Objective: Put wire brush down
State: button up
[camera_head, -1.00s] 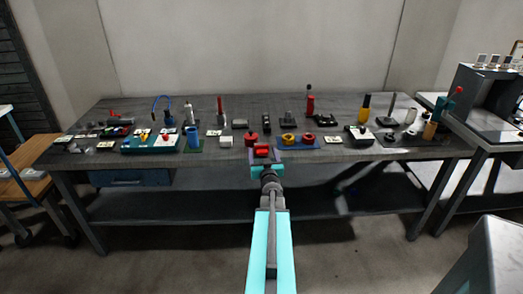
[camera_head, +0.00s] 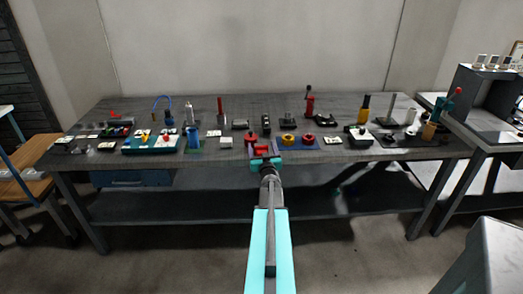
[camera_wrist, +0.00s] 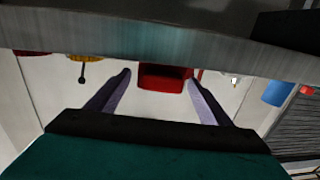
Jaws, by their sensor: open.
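My gripper (camera_head: 263,151) is at the bench's front edge, in the middle of the head view. In the wrist view its two dark fingers (camera_wrist: 158,74) stand apart. A red block-like thing (camera_wrist: 163,78) shows between them; it also shows small at the fingers in the head view (camera_head: 261,149). I cannot tell whether the fingers touch it. I cannot make out the wire brush for certain, nor whether this red thing is part of it.
The dark workbench (camera_head: 340,160) holds many small tools. A grey machine (camera_head: 490,95) stands at the right.

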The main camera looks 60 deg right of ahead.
aim_at(261, 146)
jog(key=shift+w+d, duration=0.15)
jog(key=shift+d, duration=0.05)
dwell(0.5)
jog(key=c, duration=1.3)
jog(key=shift+r, duration=0.15)
jog(key=shift+r, duration=0.85)
jog(key=shift+a+r, duration=0.2)
jog(key=shift+r, duration=0.65)
jog(key=p+v, duration=0.3)
jog(key=v, duration=0.2)
jog(key=r+p+v, duration=0.1)
jog(key=p+v, duration=0.3)
jog(key=v, duration=0.1)
jog(key=w+p+v, duration=0.1)
jog(key=p+v, duration=0.2)
jog(key=v, duration=0.2)
jog(key=shift+s+a+r+p, duration=0.1)
jog(key=shift+a+p, duration=0.1)
jog(key=shift+a, duration=0.1)
jog(key=shift+s+a+r+p, duration=0.1)
jog(key=shift+s+a+p, duration=0.1)
jog(key=shift+a, duration=0.15)
